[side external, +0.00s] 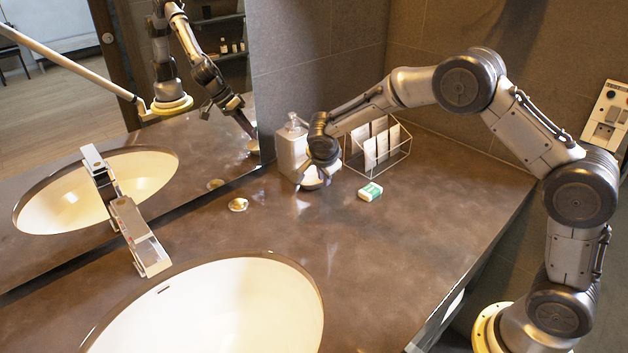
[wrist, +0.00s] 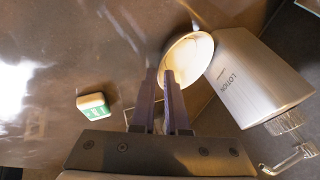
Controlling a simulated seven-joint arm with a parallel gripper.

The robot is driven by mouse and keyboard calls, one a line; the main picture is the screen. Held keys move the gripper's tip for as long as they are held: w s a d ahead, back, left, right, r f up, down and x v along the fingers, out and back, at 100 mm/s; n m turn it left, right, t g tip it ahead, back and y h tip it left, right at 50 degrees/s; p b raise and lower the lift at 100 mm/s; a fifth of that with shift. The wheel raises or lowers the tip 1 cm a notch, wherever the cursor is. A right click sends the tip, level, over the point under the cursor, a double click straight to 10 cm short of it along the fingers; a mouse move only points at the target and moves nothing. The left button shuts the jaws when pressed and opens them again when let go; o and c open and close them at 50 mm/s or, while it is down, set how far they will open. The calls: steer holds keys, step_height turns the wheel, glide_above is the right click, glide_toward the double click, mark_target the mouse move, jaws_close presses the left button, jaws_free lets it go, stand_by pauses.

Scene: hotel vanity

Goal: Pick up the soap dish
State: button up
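The soap dish appears to be the round, shallow, cream-white dish (side external: 318,181) at the back of the counter. It also shows in the wrist view (wrist: 190,55), just beyond my fingers. My gripper (side external: 318,165) points down at the dish. In the wrist view, my gripper's two fingers (wrist: 160,78) are close together with a narrow gap. The right finger overlaps the dish's inside and the left finger lies just outside its left rim. I cannot tell whether they press on the rim. In the side view, my wrist hides part of the dish.
A lotion dispenser (side external: 291,148) stands close beside the dish, also large in the wrist view (wrist: 258,78). A wire rack with cards (side external: 378,148) stands behind right. A green-and-white soap bar (side external: 370,191) and a small brass round piece (side external: 238,205) lie nearby. The basin (side external: 215,310) is in front.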

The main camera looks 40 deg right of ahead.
steer(key=shift+x, duration=0.9)
jaws_close()
stand_by(0.7)
steer(key=shift+r, duration=0.1)
